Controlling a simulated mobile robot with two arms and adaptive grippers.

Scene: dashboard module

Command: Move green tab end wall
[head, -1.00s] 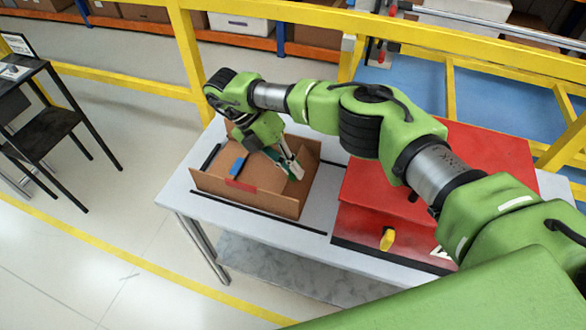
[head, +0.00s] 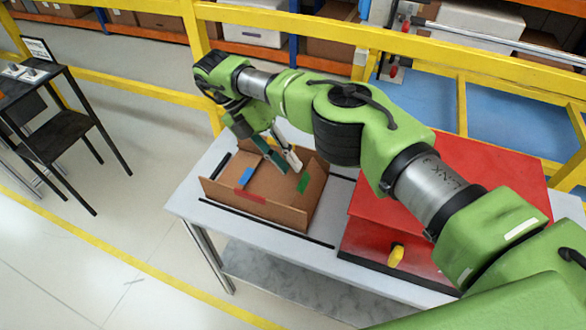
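An open brown cardboard box (head: 272,210) sits on the white table. A green tab (head: 303,183) shows at its right end, on the inner side of the right end wall (head: 317,186), which stands up. A blue tab (head: 246,178) shows at the left inside, and a red tab (head: 248,197) is on the front side. My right gripper (head: 291,171) points down over the back of the box. Its two fingers are apart with nothing seen between them, just behind the green tab. Whether a finger touches the box is unclear. My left gripper is not in view.
Dark strips lie on the table around the cardboard box. Yellow rails (head: 330,37) run behind the table.

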